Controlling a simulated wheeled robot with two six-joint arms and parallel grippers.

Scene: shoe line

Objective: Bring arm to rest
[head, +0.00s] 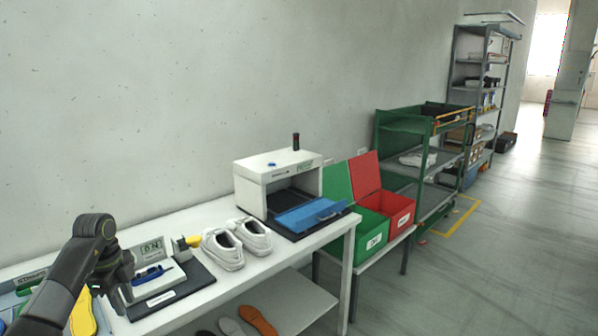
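My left arm comes in from the lower left, and its dark gripper (124,286) points down over the left part of the white table (205,214). My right gripper is not in view.
A pair of white shoes (239,243) stands right of the device. Further right are a white box machine (262,182) with a blue flap, a green bin (372,228) and a red bin (400,209). Insoles (258,321) lie on the lower shelf. The floor at right is clear.

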